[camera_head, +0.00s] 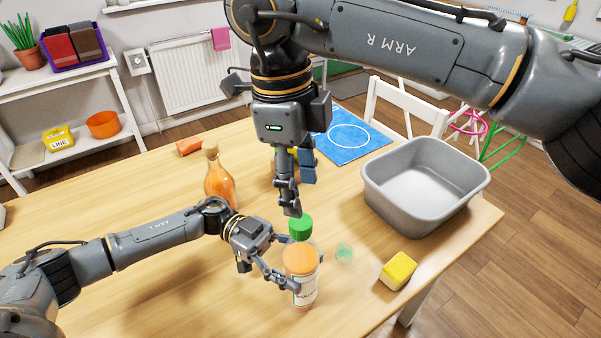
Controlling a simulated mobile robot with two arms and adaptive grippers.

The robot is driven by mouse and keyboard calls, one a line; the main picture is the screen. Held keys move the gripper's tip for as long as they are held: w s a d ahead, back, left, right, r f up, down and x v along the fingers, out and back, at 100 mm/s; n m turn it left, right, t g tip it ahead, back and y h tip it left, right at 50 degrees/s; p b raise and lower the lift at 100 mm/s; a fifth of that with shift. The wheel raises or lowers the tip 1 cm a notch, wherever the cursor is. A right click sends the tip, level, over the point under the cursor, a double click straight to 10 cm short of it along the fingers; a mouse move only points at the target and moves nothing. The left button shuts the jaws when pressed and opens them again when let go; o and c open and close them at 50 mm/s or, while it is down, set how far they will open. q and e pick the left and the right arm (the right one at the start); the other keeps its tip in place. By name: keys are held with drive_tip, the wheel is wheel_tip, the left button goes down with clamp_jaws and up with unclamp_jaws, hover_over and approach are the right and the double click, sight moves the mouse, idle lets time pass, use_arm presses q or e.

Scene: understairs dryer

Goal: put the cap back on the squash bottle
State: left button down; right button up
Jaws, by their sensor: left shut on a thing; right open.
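The squash bottle (303,289), clear with orange contents and a pale label, stands upright near the table's front. My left gripper (294,280) is shut on its side, low down. The green cap (300,228) shows at the top of the bottle, over its neck. I cannot tell whether it is fully seated. My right gripper (293,210) is open and points down just above the cap's left side. Its fingers overlap in this view, and I cannot tell whether they touch the cap.
A corked orange bottle (219,180) stands behind my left gripper. A grey basin (425,190) is at the right, with a yellow sponge (398,270) in front. A small greenish transparent item (344,253) lies right of the squash bottle. A blue mat (350,138) lies behind.

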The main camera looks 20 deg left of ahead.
sight(300, 221)
drive_tip(key=n, duration=0.4)
drive_tip(key=shift+r, duration=0.2)
drive_tip(key=n, duration=0.4)
drive_tip(key=shift+r+n+y, duration=0.15)
drive_tip(key=shift+n+y, duration=0.15)
drive_tip(key=shift+y, duration=0.1)
drive_tip(key=n, duration=0.6)
drive_tip(key=shift+r+n+y, duration=0.25)
drive_tip(key=shift+n+y, duration=0.05)
drive_tip(key=shift+f, duration=4)
clamp_jaws()
